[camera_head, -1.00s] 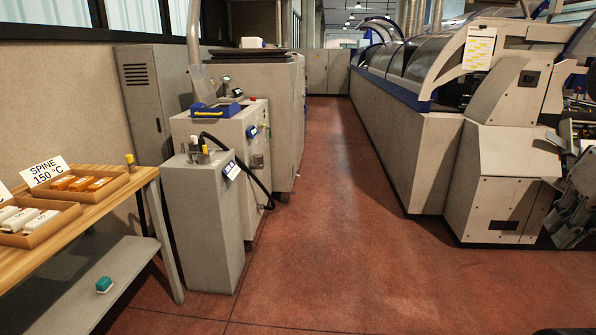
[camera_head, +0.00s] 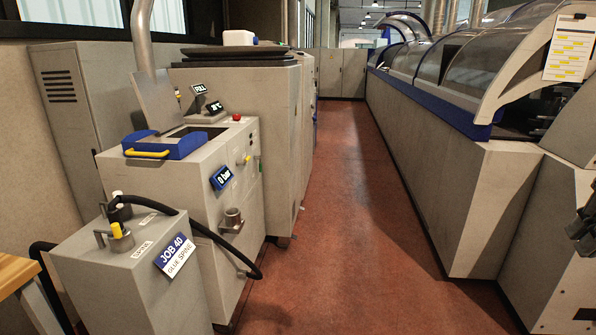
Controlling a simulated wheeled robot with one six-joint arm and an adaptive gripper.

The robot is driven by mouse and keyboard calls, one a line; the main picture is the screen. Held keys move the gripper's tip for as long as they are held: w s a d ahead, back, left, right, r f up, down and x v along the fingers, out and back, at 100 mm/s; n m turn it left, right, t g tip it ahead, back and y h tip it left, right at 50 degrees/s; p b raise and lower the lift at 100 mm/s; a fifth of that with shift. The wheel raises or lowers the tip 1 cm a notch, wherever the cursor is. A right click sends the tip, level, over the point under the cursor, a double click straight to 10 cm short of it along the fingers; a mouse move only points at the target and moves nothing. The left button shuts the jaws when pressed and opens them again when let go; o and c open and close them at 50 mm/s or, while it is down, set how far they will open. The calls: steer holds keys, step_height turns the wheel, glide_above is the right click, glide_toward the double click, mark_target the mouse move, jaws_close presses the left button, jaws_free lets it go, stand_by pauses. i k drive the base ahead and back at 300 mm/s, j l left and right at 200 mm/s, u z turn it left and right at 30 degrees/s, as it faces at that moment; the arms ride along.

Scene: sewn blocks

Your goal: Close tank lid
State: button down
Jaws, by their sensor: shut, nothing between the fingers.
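The grey tank (camera_head: 195,165) stands at the left, with a small "0 bar" display on its side. A grey flap (camera_head: 158,101) that looks like its lid stands raised and tilted back behind a dark opening (camera_head: 196,132) in the top. A blue piece (camera_head: 180,145) with a yellow handle (camera_head: 146,153) sits at the front left of that opening. My gripper (camera_head: 583,228) shows only in part at the right edge. It is shut and empty, far from the tank.
A lower grey unit (camera_head: 150,290) labelled "JOB 40 GLUE SPINE" stands before the tank, and a black hose (camera_head: 215,238) loops outward. A bigger cabinet (camera_head: 285,125) stands behind. A long machine (camera_head: 445,185) lines the right. The red floor (camera_head: 345,210) between is clear.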

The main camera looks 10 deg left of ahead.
mark_target(159, 106)
steer(key=i, duration=1.55)
steer(key=i+u, duration=0.3)
steer(key=i+l+u, duration=0.15)
steer(key=i+u, duration=0.15)
steer(key=i, duration=0.2)
